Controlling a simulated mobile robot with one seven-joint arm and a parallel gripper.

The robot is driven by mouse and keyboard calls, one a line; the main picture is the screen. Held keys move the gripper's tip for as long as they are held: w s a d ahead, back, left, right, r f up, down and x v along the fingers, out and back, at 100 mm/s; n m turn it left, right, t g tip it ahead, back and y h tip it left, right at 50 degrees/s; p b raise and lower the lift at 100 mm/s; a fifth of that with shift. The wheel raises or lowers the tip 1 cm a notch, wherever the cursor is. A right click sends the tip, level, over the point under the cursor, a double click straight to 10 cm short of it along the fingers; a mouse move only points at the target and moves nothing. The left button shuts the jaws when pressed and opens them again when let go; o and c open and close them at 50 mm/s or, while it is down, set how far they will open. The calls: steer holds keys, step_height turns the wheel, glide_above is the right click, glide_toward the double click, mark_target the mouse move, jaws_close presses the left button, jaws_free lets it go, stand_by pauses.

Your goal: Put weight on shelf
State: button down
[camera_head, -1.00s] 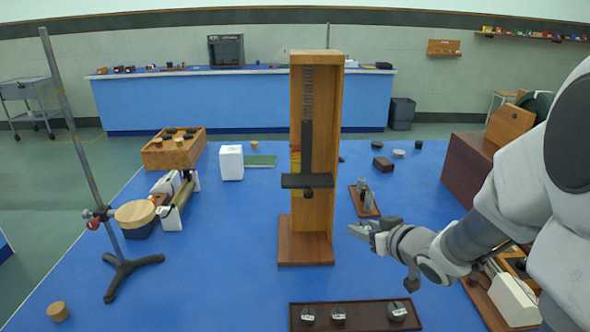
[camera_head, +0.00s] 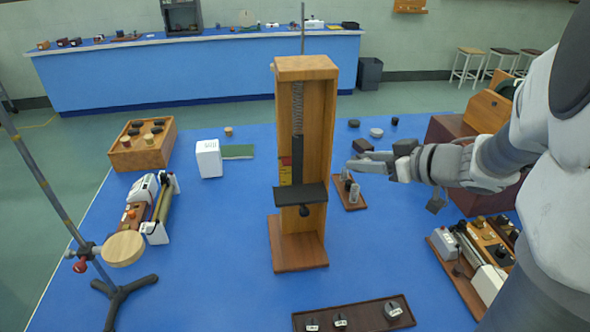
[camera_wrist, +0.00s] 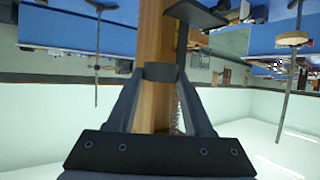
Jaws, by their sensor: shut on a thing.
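The shelf (camera_head: 301,195) is a dark flat plate on the front of an upright wooden stand (camera_head: 320,130) with a spring and scale. My gripper (camera_head: 352,163) is in the air to the right of the stand, a little higher in the picture than the shelf, pointing left. In the wrist view my gripper (camera_wrist: 160,72) is shut on a small dark weight (camera_wrist: 160,71) between its fingertips, with the wooden post (camera_wrist: 152,30) behind it. The shelf also shows at the top of the wrist view (camera_wrist: 197,14). The held weight is not clear in the head view.
A dark tray (camera_head: 360,317) with several labelled weights lies at the front. A small board (camera_head: 350,195) with metal cylinders stands right of the stand. Blue table is clear between.

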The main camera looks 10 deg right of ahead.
steer(key=w+a+f+b, duration=0.1)
steer(key=w+a+f, duration=0.1)
steer(key=w+a+f+b, duration=0.1)
steer(key=w+a+f, duration=0.1)
steer(key=a, duration=0.1)
steer(key=w+a+f+b, duration=0.1)
steer(key=w+a+f, duration=0.1)
steer(key=a, duration=0.1)
steer(key=shift+w+a+f, duration=0.1)
steer(key=shift+a+f, duration=0.15)
steer(key=shift+f, duration=0.05)
steer(key=shift+f+b, duration=1)
steer(key=shift+f, duration=0.9)
steer(key=shift+f, duration=0.1)
